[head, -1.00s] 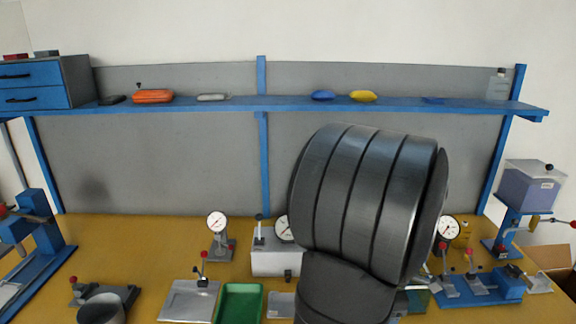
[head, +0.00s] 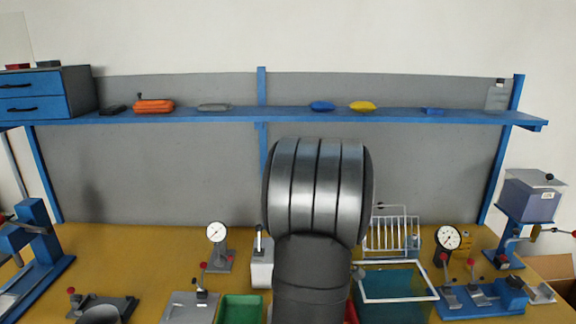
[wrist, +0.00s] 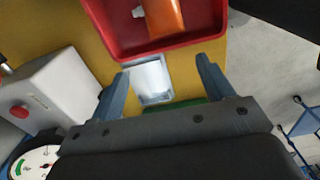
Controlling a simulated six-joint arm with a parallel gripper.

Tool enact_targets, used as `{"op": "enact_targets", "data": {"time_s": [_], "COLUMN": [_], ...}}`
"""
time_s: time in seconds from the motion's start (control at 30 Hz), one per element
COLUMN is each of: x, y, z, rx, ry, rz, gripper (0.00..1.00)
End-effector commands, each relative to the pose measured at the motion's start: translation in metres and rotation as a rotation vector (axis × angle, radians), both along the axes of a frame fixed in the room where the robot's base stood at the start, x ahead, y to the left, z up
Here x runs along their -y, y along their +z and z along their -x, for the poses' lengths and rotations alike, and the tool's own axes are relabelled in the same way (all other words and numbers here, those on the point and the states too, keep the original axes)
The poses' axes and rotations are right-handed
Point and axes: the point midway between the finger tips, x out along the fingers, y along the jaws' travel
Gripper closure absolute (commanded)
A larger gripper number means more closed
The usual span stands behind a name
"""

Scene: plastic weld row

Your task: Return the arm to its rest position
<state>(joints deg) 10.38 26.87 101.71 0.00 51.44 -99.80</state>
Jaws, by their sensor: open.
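My gripper (wrist: 160,88) shows in the wrist view, with its two blue-grey fingers apart and nothing between them. Beyond the fingers are a small pale tray and a red tray. In the head view my dark arm stands upright in the middle of the picture and hides part of the bench; my gripper cannot be made out there.
The wrist view shows a red tray (wrist: 207,32) holding an orange part (wrist: 165,15), and a pale tray (wrist: 152,80). In the head view a green tray (head: 240,308), dial gauge (head: 217,232), teal framed box (head: 390,284) and white rack (head: 392,232) stand around my arm. A blue shelf (head: 200,117) runs behind.

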Motion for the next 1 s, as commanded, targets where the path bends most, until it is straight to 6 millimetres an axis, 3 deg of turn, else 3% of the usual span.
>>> {"op": "enact_targets", "data": {"time_s": [0.2,0.4,1.0], "x": [-0.032,-0.050,-0.055], "y": [-0.023,-0.036,-0.039], "z": [-0.020,-0.032,-0.036], "rx": [-0.002,0.000,0.001], "ry": [0.005,0.002,-0.001], "rz": [0.000,0.000,0.000], "gripper": [0.26,0.26,0.26]}}
